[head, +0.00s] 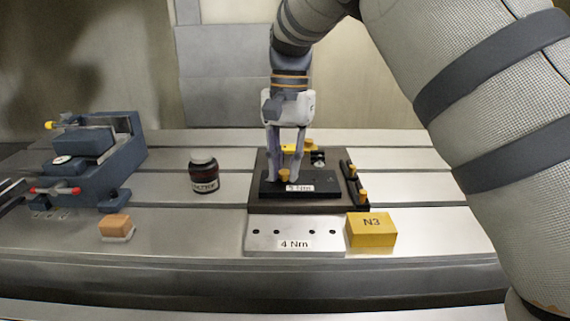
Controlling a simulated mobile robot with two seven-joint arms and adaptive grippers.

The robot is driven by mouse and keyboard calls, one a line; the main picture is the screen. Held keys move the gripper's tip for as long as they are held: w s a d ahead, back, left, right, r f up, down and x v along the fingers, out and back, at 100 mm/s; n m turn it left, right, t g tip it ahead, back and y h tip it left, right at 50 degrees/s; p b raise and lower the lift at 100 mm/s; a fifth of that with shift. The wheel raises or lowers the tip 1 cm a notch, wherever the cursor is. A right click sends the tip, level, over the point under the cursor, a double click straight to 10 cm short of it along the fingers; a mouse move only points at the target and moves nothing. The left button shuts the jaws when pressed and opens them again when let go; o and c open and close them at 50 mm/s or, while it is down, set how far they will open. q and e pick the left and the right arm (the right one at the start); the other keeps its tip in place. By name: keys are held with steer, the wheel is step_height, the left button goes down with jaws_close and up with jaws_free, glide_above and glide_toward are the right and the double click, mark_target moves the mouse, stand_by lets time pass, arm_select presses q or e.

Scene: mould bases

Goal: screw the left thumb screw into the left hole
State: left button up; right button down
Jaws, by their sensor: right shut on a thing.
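My right gripper (285,172) points straight down over the dark mould base (258,203). Its fingers are shut on a brass thumb screw (284,176), which stands at the black bar labelled "3 Nm" (268,188), left of the label. Whether the screw's thread is in a hole is hidden. Two more brass thumb screws stand at the black strip on the right, one at the back (350,169) and one at the front (363,196). My left gripper is not in view.
A steel plate labelled "4 Nm" (265,246) with several holes lies in front. Right of it is a yellow N3 block (371,231). A dark jar (203,176), an orange-topped block (116,227) and a blue vise-like fixture (115,170) stand left. The table between jar and base is clear.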

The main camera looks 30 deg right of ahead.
steer(key=shift+f+m, duration=0.25)
steer(key=shift+m, duration=0.55)
steer(key=m, duration=0.4)
steer(key=shift+s, duration=0.1)
steer(key=c, duration=1.4)
jaws_free()
steer(key=shift+r+t, duration=0.15)
steer(key=shift+t, duration=0.15)
